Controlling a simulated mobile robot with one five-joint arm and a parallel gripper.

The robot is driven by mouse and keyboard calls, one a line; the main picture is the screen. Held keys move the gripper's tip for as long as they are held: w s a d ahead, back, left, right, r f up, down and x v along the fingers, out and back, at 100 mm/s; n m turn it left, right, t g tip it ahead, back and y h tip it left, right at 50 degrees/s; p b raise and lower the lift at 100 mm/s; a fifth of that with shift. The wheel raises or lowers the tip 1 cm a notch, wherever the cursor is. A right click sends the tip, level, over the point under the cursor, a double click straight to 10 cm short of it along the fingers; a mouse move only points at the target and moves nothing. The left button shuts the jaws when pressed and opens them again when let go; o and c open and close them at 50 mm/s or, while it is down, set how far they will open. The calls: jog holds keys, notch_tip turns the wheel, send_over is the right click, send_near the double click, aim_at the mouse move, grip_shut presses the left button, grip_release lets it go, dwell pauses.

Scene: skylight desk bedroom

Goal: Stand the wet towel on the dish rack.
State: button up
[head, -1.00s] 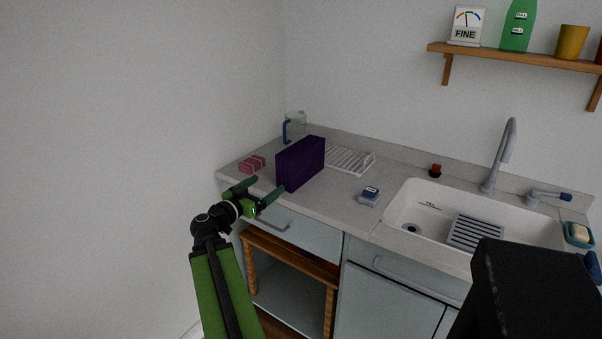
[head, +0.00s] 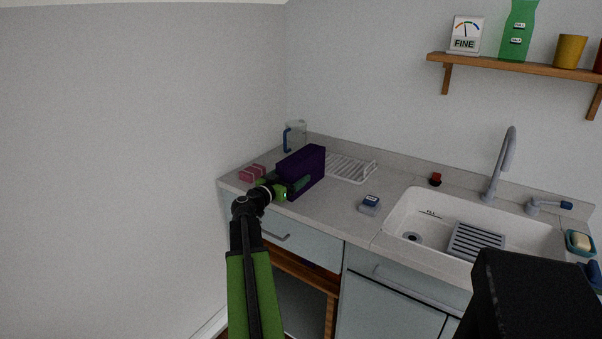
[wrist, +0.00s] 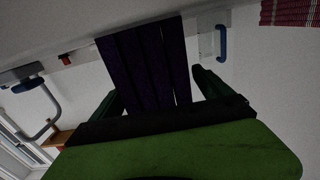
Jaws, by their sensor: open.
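The wet towel appears as a dark purple, upright folded slab (head: 308,162) on the counter, left of the sink. It also shows in the wrist view (wrist: 145,62), lying between my two fingers. My gripper (head: 287,184) is open at the towel's near end, one finger on each side of it. In the wrist view my fingers (wrist: 160,92) stand apart, with a gap visible at the right finger; contact at the left one I cannot tell. The white dish rack (head: 352,168) sits behind and right of the towel, partly hidden by it.
A pink block (head: 252,173) lies left of the towel. A clear jug with a blue handle (head: 296,136) stands behind it. A small blue-and-grey item (head: 369,204) lies between the rack and the sink (head: 400,222). The counter front between towel and sink is clear.

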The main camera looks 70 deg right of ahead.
aim_at(296, 159)
jog(key=shift+x, duration=1.2)
jog(key=c, duration=1.9)
notch_tip(296, 159, up, 5)
jog(key=p, duration=0.5)
jog(key=shift+s+r, duration=0.15)
jog(key=shift+s, duration=0.05)
jog(key=s+a+r+p, duration=0.1)
jog(key=s+r+p, duration=1)
jog(key=shift+a+r+p, duration=0.15)
jog(key=shift+a+p, duration=0.15)
jog(key=shift+a, duration=0.05)
jog(key=shift+s, duration=0.1)
